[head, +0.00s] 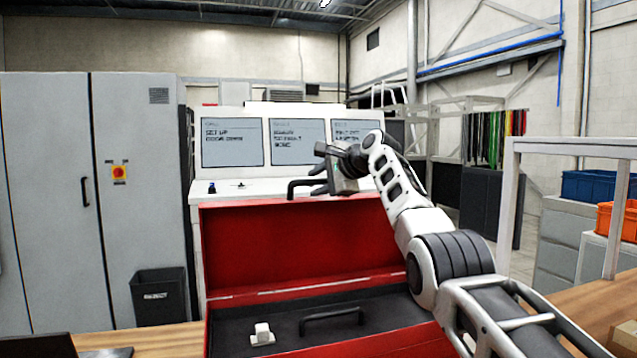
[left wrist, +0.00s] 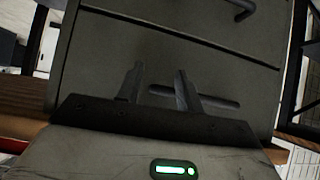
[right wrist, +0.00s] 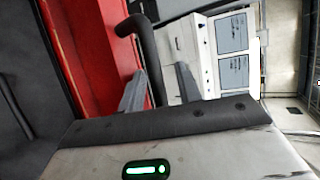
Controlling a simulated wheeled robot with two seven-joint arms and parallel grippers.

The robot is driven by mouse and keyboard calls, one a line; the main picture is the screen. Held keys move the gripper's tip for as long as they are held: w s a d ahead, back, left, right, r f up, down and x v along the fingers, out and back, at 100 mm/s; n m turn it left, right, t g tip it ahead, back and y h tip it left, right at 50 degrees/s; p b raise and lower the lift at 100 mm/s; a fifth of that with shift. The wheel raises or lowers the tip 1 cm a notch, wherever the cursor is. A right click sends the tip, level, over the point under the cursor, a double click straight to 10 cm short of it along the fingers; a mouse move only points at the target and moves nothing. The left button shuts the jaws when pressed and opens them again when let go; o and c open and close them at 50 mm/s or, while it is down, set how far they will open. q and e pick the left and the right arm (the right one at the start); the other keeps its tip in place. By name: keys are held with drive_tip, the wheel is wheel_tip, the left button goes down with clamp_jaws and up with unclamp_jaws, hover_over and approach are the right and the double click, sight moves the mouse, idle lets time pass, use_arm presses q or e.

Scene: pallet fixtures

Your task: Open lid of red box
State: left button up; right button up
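The red box (head: 222,318) stands in front of me. Its red lid (head: 290,245) is raised and stands upright at the back, showing its inner face. A black handle (head: 303,186) sits at the lid's top edge. My right gripper (head: 318,179) is at this handle. In the right wrist view, the handle (right wrist: 146,45) reaches between the parted fingers (right wrist: 159,88), beside the red lid (right wrist: 90,50); I cannot tell whether they touch it. My left gripper (left wrist: 158,85) is open and empty before a grey panelled surface. It is not clearly seen in the head view.
Inside the box are a dark inner panel with a black handle (head: 331,318) and a small white piece (head: 262,334). A white console with screens (head: 232,143) stands behind. A grey cabinet (head: 45,200) and black bin (head: 158,295) are left; blue (head: 590,186) and orange crates (head: 617,220) are right.

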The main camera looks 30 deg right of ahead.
drive_tip(key=shift+f, duration=0.2)
